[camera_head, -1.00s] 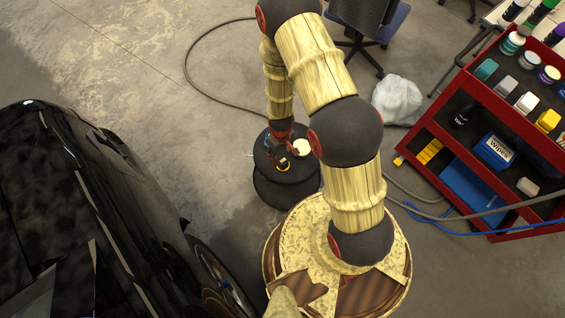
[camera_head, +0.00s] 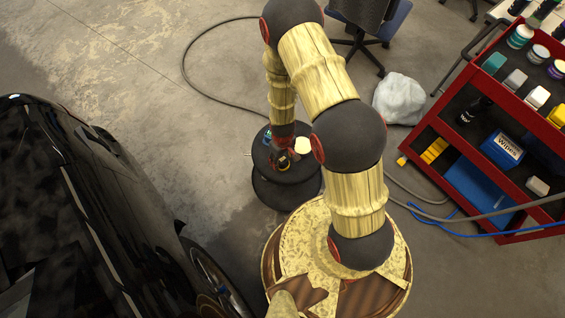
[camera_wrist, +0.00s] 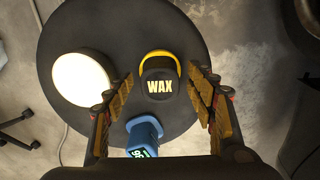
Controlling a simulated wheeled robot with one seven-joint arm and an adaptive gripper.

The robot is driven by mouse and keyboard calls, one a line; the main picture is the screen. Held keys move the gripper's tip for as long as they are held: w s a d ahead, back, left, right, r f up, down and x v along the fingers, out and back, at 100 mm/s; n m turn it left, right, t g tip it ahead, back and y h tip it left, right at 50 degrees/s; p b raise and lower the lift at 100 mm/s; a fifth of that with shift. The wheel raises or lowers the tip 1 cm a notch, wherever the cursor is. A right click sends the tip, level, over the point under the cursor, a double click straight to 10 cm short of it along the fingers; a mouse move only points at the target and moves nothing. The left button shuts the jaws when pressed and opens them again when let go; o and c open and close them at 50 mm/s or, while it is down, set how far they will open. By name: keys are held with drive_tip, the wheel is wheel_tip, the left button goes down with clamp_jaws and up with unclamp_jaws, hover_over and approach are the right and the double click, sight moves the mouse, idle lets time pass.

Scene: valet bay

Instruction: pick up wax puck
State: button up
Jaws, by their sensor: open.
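The wax puck (camera_wrist: 159,88) is black with a yellow band and the word WAX. It lies on the round dark stool top (camera_wrist: 75,125). In the wrist view it sits between the two fingers of my gripper (camera_wrist: 160,74), with a gap showing on each side. My gripper is open and holds nothing. In the head view my gripper (camera_head: 283,158) is low over the stool (camera_head: 268,188) and mostly hides the puck.
On the stool, a round white-topped thing (camera_wrist: 83,79) stands left of the puck, and a blue device with a lit display (camera_wrist: 143,134) lies close to the gripper. A black car (camera_head: 90,210) stands left, a red cart (camera_head: 425,130) right.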

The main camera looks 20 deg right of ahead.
sight(283, 159)
drive_tip(key=shift+c, duration=1.1)
drive_tip(key=c, duration=0.9)
drive_tip(key=shift+c, duration=0.2)
wheel_tip(283, 159, up, 3)
drive_tip(key=p, duration=0.3)
drive_tip(key=shift+r, duration=0.2)
drive_tip(key=s+r+p, duration=0.2)
drive_tip(key=s+r, duration=0.7)
drive_tip(key=s, duration=0.5)
drive_tip(key=shift+d+r, duration=0.3)
drive_tip(key=shift+d, duration=0.05)
